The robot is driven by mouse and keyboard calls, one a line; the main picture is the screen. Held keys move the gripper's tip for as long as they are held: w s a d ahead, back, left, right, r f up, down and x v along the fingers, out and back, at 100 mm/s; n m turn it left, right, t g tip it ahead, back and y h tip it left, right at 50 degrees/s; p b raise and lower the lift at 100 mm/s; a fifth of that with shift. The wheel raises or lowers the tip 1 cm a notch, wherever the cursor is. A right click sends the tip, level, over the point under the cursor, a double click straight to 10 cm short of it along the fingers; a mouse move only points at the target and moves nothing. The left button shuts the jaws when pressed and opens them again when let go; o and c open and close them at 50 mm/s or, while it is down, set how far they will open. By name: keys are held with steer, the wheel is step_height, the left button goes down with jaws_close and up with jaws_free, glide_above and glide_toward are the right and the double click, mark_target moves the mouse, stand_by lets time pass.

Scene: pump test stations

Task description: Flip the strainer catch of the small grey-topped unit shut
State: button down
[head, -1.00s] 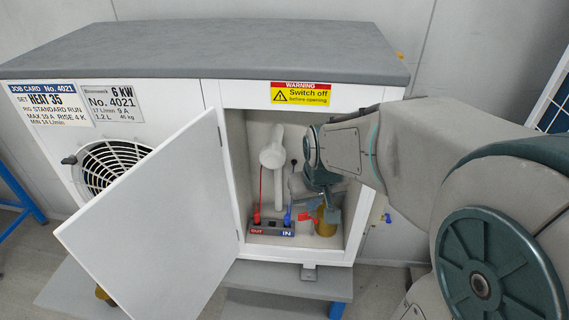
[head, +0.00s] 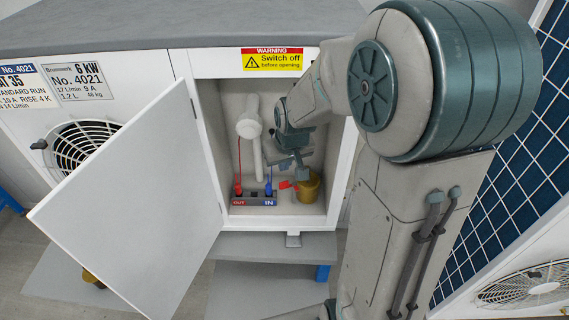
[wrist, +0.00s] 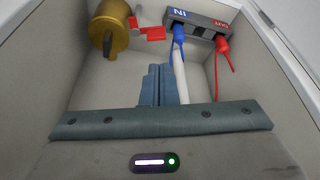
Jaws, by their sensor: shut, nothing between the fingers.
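The small grey-topped unit (head: 150,28) stands with its white door open. Inside, at the bottom right, is a brass strainer pot (head: 309,190). A red catch (head: 287,185) sticks out from the left of the pot. In the wrist view the pot (wrist: 107,32) is at the upper left, with the red catch (wrist: 150,33) beside it. My gripper (head: 300,172) is inside the cabinet, just above and left of the pot. Its fingers (wrist: 160,84) are shut and empty, apart from the catch in the wrist view. Part of the pot is hidden behind my fingers in the head view.
The open door (head: 135,200) swings out to the left. A white pipe (head: 253,140) stands left of my gripper. A hose block (head: 254,200) with red and blue connectors lies on the cabinet floor. The cabinet's right wall (head: 341,165) is close to my arm.

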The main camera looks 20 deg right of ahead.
steer(key=x, duration=0.7)
steer(key=shift+w+f, duration=0.15)
steer(key=shift+f, duration=0.2)
